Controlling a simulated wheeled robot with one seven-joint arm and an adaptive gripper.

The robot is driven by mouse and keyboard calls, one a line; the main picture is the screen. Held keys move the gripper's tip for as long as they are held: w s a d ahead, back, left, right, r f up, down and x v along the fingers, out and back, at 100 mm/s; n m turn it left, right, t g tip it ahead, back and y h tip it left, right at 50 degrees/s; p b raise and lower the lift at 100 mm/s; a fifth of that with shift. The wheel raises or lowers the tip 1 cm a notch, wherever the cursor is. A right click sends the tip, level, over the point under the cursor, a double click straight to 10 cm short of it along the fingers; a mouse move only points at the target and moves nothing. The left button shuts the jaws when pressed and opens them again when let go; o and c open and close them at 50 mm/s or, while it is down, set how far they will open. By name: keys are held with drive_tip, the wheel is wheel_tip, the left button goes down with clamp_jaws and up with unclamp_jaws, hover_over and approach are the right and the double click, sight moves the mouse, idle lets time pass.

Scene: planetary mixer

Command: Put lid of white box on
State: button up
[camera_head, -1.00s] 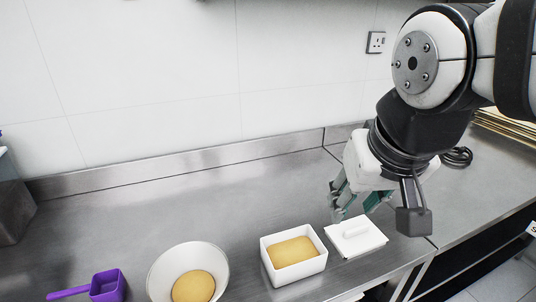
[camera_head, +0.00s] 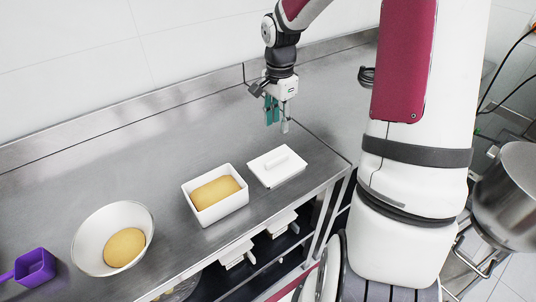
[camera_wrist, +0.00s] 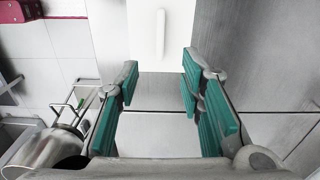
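The white box (camera_head: 216,216) stands open on the steel counter and holds a tan, dough-like block (camera_head: 215,191). Its flat white lid (camera_head: 265,178), with a bar handle (camera_head: 277,160) on top, lies on the counter just right of the box, apart from it. My gripper (camera_head: 277,122) hangs above the counter, behind the lid, pointing down. In the wrist view its green-padded fingers (camera_wrist: 160,82) are spread with nothing between them. The lid (camera_wrist: 139,40) and its handle (camera_wrist: 160,33) show beyond the fingertips at the top of that view.
A white bowl (camera_head: 85,238) with tan contents (camera_head: 124,247) and a purple scoop (camera_head: 36,266) stand left of the box. A metal mixer bowl (camera_head: 515,190) is at the far right. The steel counter (camera_head: 150,155) behind the box is clear. The wall runs behind it.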

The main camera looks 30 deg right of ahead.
sight(277, 158)
wheel_tip(277, 158, down, 14)
drive_tip(key=shift+d+f+p, duration=0.1)
drive_tip(key=shift+p, duration=0.55)
clamp_jaws()
